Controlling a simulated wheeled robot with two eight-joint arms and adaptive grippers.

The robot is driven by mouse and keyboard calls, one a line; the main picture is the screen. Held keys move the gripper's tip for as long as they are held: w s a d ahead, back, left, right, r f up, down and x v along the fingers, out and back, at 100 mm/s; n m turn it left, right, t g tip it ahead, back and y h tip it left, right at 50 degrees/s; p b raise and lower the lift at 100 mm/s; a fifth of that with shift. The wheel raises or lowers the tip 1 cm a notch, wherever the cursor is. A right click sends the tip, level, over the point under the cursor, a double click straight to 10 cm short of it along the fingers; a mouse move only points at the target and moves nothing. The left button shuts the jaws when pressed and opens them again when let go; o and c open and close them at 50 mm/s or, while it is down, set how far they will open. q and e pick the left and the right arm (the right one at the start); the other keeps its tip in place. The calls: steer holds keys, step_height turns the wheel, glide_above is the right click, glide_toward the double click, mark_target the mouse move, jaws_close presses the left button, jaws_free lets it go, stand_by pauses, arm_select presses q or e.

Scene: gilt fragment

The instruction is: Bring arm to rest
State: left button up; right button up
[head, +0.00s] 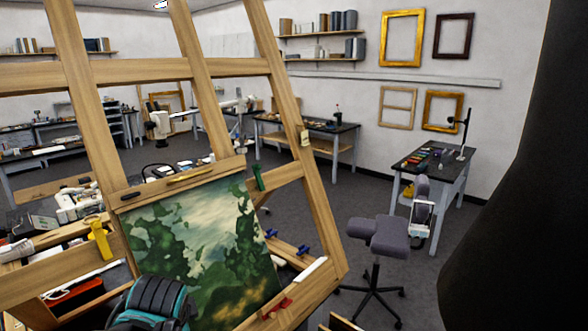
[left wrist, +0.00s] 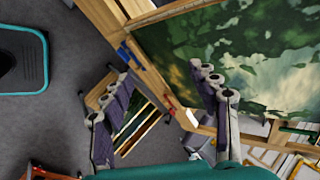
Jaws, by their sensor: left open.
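My left gripper (left wrist: 160,78) shows in the left wrist view with its two dark padded fingers spread wide apart. Nothing is held between them. Beyond the fingers are the easel's wooden bars and the grey floor. In the head view a teal and black part of my arm (head: 155,302) shows at the bottom left, in front of the easel; the fingers are not clearly visible there. My right gripper is in neither view.
A large wooden easel (head: 318,215) holds a green landscape painting (head: 205,250) close in front. The painting also fills the upper right of the left wrist view (left wrist: 265,55).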

arm_select(q)
steer(key=s+d+f+n+h+b, duration=0.1)
steer(key=s+d+f+n+b, duration=0.1)
steer(key=f, duration=0.7)
steer(key=s+d+f+n+h+b, duration=0.1)
steer(key=s+f+n+b, duration=0.4)
steer(key=f, duration=0.5)
steer(key=s+d+f+n+b, duration=0.3)
steer(key=f+n+b, duration=0.2)
steer(key=f, duration=0.4)
steer(key=shift+s+d+f+t+h+b, duration=0.2)
steer(key=shift+s+f+t+h+b, duration=0.15)
steer(key=shift+b, duration=0.25)
